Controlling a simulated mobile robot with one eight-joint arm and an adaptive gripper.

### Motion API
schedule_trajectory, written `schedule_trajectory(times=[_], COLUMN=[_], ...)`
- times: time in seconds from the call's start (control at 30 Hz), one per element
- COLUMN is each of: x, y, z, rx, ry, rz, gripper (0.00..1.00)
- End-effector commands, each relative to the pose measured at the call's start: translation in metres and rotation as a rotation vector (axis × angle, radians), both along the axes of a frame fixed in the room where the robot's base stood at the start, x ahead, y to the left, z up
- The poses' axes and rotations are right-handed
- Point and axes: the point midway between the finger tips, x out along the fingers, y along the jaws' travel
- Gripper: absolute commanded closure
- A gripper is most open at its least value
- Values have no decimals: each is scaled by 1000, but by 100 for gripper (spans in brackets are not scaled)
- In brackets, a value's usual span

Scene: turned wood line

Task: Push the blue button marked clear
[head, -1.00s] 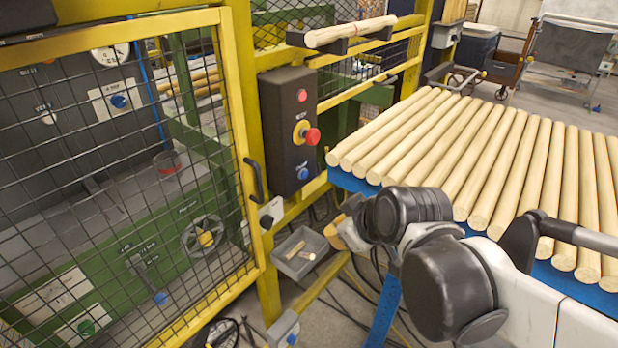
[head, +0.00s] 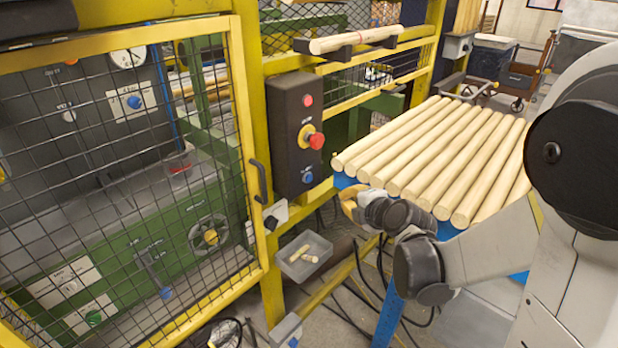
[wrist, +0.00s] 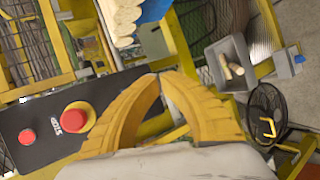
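The blue button (head: 307,177) sits at the bottom of a black control box (head: 284,135) on the yellow frame. Its label is too small to read. Above it are a red mushroom stop button (head: 316,141) and a small red button (head: 308,100). My gripper (head: 347,203) is to the right of the blue button and a little lower in the head view, apart from the box. In the wrist view its yellow fingers (wrist: 161,75) meet at the tips with nothing seen between them. There the box's lower end lies behind the fingers and the blue button is hidden.
A yellow mesh door (head: 262,180) stands left of the box, with another blue button (head: 134,102) behind it. A grey tray (head: 318,246) holding small wood pieces is below. Turned wood rods (head: 440,150) lie on a blue rack to the right.

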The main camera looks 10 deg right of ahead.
Motion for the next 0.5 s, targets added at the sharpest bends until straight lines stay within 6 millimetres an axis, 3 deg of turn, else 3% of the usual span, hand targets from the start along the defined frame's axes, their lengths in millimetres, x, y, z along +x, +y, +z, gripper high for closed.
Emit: schedule_trajectory(times=[0.27, 0.5], x=[4, 27], y=[3, 21], z=[0, 0], rx=[0, 1], ry=[1, 1], rz=[1, 3], gripper=[100, 100])
